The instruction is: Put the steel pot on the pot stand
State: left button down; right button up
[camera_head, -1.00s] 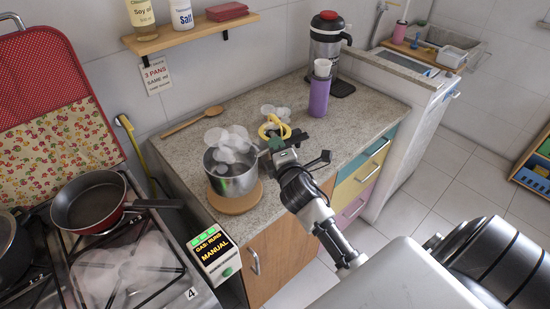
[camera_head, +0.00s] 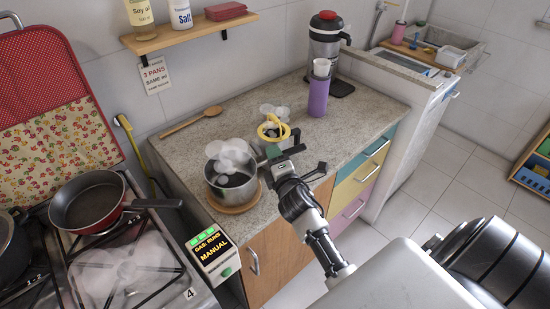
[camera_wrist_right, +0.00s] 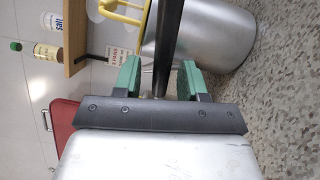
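The steel pot (camera_head: 231,180) stands upright on the round wooden pot stand (camera_head: 240,207) at the counter's left front, with pale steam puffs over it. The stand's rim shows below and to the right of the pot. The pot's dark handle points toward my right gripper (camera_head: 274,154). In the right wrist view, the handle (camera_wrist_right: 169,45) passes between the green fingers of my right gripper (camera_wrist_right: 160,80). The fingers are apart, with a clear gap on the handle's left side. The steel pot wall (camera_wrist_right: 215,35) is just beyond them. My left gripper is not in view.
A yellow-handled item (camera_head: 274,128) stands close behind the gripper. A red pan (camera_head: 95,205) sits on the stove at left.

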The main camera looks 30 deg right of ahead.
jog(key=shift+r, duration=0.15)
jog(key=b+v, duration=0.2)
jog(key=v, duration=1)
dwell(0.3)
